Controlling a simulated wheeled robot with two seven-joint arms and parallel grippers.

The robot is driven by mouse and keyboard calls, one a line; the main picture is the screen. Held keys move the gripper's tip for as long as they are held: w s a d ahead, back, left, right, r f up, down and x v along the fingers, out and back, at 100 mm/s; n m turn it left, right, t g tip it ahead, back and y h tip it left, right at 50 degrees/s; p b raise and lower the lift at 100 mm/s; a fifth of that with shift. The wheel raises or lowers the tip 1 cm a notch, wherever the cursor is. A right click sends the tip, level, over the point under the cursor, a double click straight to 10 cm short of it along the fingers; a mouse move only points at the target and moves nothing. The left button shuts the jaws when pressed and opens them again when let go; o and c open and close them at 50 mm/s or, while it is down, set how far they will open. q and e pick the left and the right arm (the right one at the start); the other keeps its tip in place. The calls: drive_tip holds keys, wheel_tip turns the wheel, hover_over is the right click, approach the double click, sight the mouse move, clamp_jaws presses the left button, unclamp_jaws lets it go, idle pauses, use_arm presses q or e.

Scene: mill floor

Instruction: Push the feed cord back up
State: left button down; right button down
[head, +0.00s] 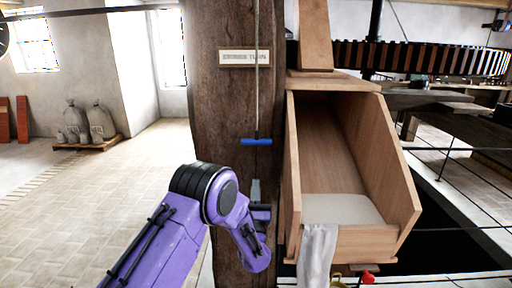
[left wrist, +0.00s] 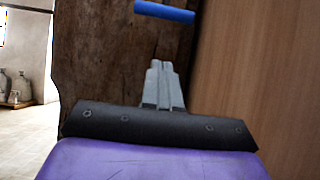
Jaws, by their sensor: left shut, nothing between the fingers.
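The feed cord (head: 257,90) hangs down the front of a dark wooden post. It ends in a blue crossbar handle (head: 257,142). The handle also shows at the top of the left wrist view (left wrist: 165,12). My left gripper (head: 256,184) is shut and empty, fingers pointing up, below the handle. A gap shows between the fingertips and the handle in both views. In the left wrist view the closed grey fingers (left wrist: 160,66) stand in front of the post. My right gripper is not in view.
The wooden post (head: 220,100) carries a small label plate (head: 244,57). Right beside it is a wooden chute (head: 410,215) with pale material and a white cloth (head: 317,255) over its front. A toothed wheel (head: 420,57) is behind. Sacks (head: 101,122) stand far left; the left floor is clear.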

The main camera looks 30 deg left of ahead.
sight(257, 142)
use_arm(q)
drive_tip(key=w+a+r+p, duration=0.3)
drive_tip(key=w+r, duration=0.3)
drive_tip(key=r, duration=0.2)
drive_tip(key=shift+a+p, duration=0.4)
drive_tip(key=shift+p, duration=0.5)
wheel_tip(257, 142, up, 8)
drive_tip(key=p, duration=0.2)
drive_tip(key=shift+r, duration=0.15)
